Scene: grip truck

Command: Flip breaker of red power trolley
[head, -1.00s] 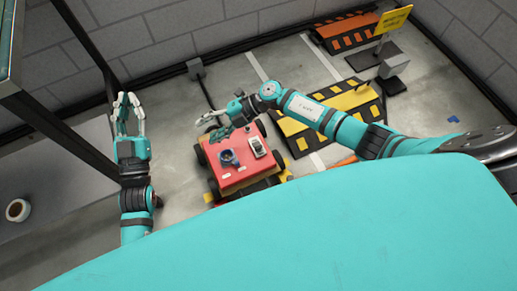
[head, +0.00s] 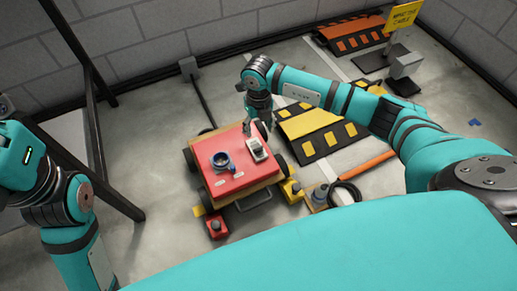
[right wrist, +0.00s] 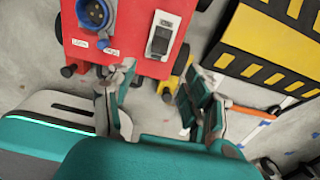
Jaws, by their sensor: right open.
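The red power trolley (head: 232,182) stands on the floor in the middle of the head view. Its top carries a grey breaker (head: 257,149) at the right and a blue round socket (head: 222,161) at the left. My right gripper (head: 262,124) points down just behind the breaker in the head view. In the right wrist view, the breaker (right wrist: 162,36) lies above the spread fingers of my right gripper (right wrist: 160,92), with nothing between them. My left gripper's body is at the left edge of the head view; its fingers are out of frame.
A yellow and black striped ramp (head: 316,125) lies right of the trolley. A red button box (head: 216,228) and a yellow piece (head: 290,190) sit low by the trolley. A dark post frame (head: 92,110) stands left. A yellow sign (head: 403,14) stands at the back right.

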